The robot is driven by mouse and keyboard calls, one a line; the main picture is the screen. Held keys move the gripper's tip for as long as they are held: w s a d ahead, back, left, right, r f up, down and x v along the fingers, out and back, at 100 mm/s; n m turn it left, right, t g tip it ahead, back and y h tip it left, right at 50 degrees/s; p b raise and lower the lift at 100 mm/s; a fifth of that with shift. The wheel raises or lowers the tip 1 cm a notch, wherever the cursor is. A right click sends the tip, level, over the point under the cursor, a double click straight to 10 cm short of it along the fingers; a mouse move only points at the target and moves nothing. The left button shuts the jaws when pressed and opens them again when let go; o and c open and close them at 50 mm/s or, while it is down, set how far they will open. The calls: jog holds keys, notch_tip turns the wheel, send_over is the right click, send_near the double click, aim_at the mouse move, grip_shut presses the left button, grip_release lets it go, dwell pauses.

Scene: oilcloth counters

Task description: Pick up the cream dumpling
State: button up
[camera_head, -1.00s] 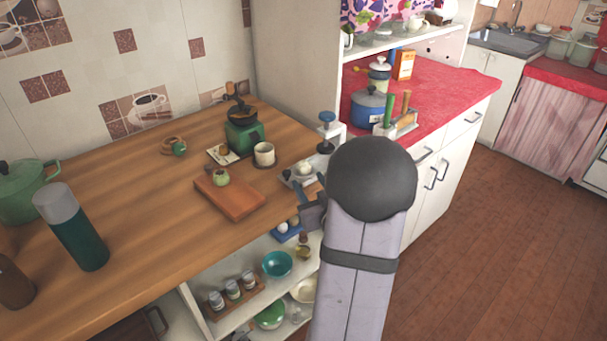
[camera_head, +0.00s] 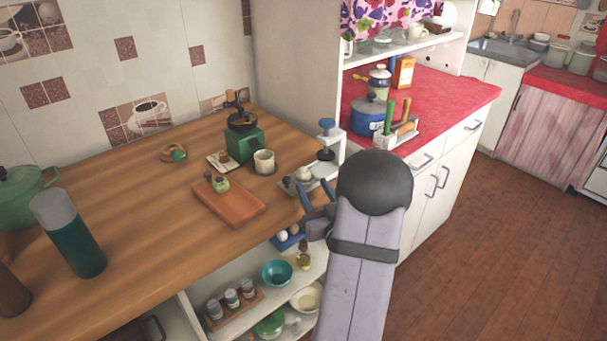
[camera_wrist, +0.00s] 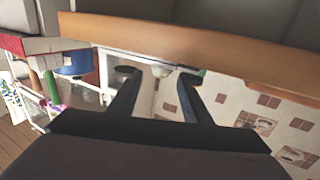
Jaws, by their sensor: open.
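A small cream-white rounded lump (camera_head: 304,173), which looks like the dumpling, sits on a white press-like stand (camera_head: 322,172) at the right end of the wooden counter. My gripper (camera_head: 318,190) is open and empty beside the counter's right edge, just below and right of the lump in the head view. The wrist view shows the two dark fingers spread apart (camera_wrist: 157,74) with nothing between them. I cannot make out the dumpling in the wrist view.
A red counter (camera_head: 445,88) stands behind.

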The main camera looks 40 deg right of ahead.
aim_at(306, 178)
jog(key=x, duration=0.2)
jog(key=p+x, duration=0.1)
jog(key=shift+w+r, duration=0.1)
jog(key=shift+w, duration=0.3)
jog(key=shift+w+d+p, duration=0.25)
jog(key=shift+w+p, duration=0.05)
jog(key=shift+w, duration=0.35)
jog(key=c, duration=0.4)
